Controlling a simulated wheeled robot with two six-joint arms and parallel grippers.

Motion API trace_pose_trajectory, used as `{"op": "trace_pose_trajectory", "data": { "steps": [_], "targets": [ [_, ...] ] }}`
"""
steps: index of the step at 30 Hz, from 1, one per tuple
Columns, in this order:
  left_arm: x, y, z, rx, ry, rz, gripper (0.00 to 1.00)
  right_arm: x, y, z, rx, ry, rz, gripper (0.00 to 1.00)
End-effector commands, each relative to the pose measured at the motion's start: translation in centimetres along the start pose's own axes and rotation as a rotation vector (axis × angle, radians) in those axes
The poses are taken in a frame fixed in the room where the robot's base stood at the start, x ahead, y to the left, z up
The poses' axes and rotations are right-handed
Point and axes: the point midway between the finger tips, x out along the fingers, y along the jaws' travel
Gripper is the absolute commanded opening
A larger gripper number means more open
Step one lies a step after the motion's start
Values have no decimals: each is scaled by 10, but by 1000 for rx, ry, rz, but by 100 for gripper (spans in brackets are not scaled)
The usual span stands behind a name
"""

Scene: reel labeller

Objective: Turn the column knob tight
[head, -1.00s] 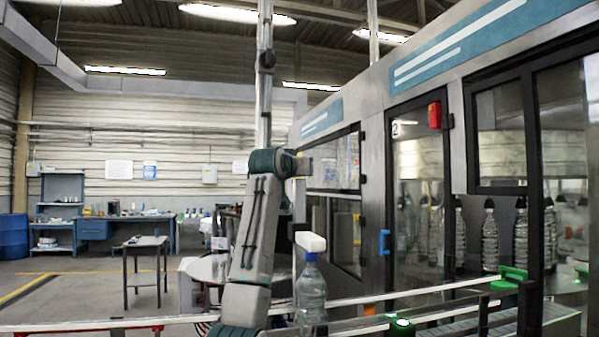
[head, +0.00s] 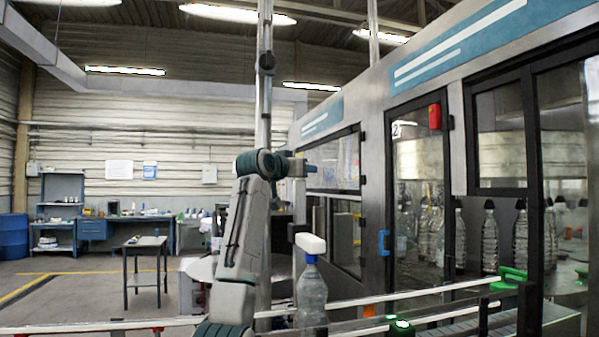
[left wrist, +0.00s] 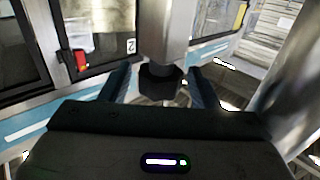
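The column is a grey post (head: 299,215) in the head view, beside the labeller. My left gripper (head: 299,167) is at its top end, and the knob is not clear there. The left wrist view looks upside down. It shows the silver column (left wrist: 163,28) with a black knob (left wrist: 160,84) at its end. The fingers of my left gripper (left wrist: 162,86) stand on either side of the knob, with a visible gap on each side. The gripper is open around the knob. My right gripper is out of view.
A clear bottle (head: 311,292) stands under a white block (head: 311,243) near the column. Rails run across the front. The glazed machine (head: 417,190) fills the right side. A small table (head: 146,241) stands far back on open floor.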

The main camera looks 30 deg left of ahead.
Motion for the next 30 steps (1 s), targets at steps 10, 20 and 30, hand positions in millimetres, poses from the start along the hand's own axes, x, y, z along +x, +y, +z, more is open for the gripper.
{"op": "trace_pose_trajectory", "data": {
  "steps": [10, 20, 30],
  "targets": [
    [-3, 0, 2, 0, -2, 0, 57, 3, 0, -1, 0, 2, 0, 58],
    [-61, -1, 5, 2, 2, -2, 57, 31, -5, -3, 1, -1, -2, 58],
    [-106, 0, 1, 1, 0, 0, 57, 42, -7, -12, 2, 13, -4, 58]
  ]
}}
